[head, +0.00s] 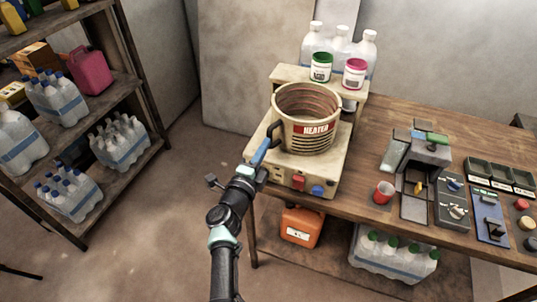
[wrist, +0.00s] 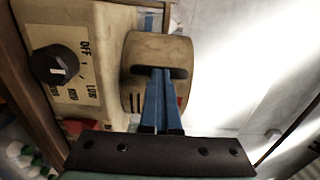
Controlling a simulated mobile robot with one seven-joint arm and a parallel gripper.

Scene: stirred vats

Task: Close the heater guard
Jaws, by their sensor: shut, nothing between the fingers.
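The heater guard (head: 307,128) is a round beige wall with slots and a red HEATER label, standing on the beige heater base (head: 330,165). Reddish coils show inside its open top. A dark handle (head: 273,132) sticks out on its left side. My gripper (head: 266,145) has its blue fingers together and empty, close beside that handle. In the wrist view, the fingertips of my gripper (wrist: 161,72) overlap the dark handle on the guard (wrist: 156,48). I cannot tell whether they touch it. A black knob (wrist: 55,65) sits on the heater's side.
Two lidded pots (head: 321,67) and large bottles stand behind the heater. A shelf (head: 130,85) with bottles stands left, with free floor between.

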